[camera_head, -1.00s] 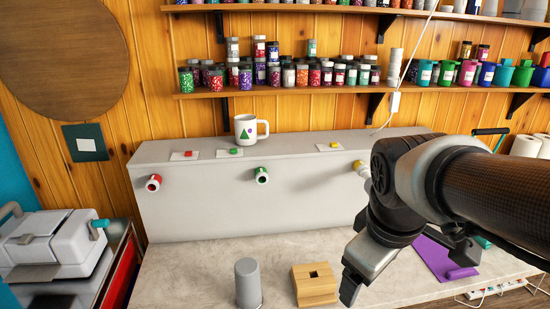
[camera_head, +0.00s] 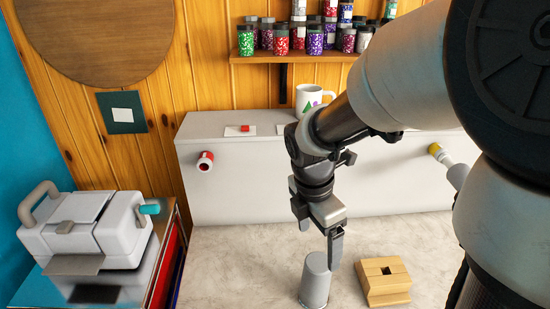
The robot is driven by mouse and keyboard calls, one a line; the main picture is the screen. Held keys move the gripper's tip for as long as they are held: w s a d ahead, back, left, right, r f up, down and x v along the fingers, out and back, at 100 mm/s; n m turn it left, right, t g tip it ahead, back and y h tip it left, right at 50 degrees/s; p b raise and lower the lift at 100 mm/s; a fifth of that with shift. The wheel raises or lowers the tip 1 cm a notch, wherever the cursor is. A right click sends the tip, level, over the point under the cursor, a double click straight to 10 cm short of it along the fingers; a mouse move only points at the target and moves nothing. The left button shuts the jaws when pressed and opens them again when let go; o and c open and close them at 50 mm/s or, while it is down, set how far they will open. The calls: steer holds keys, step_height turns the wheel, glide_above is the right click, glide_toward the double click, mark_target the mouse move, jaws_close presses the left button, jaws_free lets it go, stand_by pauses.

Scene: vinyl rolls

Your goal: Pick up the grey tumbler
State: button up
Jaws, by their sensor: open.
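The grey tumbler (camera_head: 315,282) stands upright on the pale counter, near the bottom middle of the head view. My gripper (camera_head: 322,240) is above it, pointing down. One finger reaches down along the tumbler's upper right side, and the other shows at the upper left, above the rim. The jaws are open, with nothing held between them. I cannot tell whether a finger touches the tumbler.
A wooden block with a square hole (camera_head: 385,280) sits close to the tumbler's right. A grey raised ledge (camera_head: 240,185) stands behind, bearing a white mug (camera_head: 308,97). A white machine (camera_head: 90,232) is at left. The counter (camera_head: 235,265) left of the tumbler is clear.

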mark_target(318, 264)
steer(key=shift+w+a+f, duration=0.1)
steer(key=shift+f, duration=0.3)
steer(key=f, duration=0.3)
steer(key=d+f+b, duration=0.1)
steer(key=f, duration=0.3)
steer(key=f+b, duration=0.1)
steer(key=f, duration=0.2)
steer(key=shift+w+d+f, duration=0.25)
steer(key=shift+d+f, duration=0.05)
steer(key=shift+f, duration=0.1)
steer(key=shift+w+d+f+b, duration=0.15)
steer(key=shift+f+b, duration=0.35)
steer(key=shift+f, duration=1)
steer(key=shift+w+d+f+b, duration=0.15)
steer(key=shift+f+b, duration=0.3)
steer(key=shift+f, duration=1)
steer(key=shift+c, duration=0.3)
steer(key=shift+r, duration=0.1)
steer(key=c, duration=1.3)
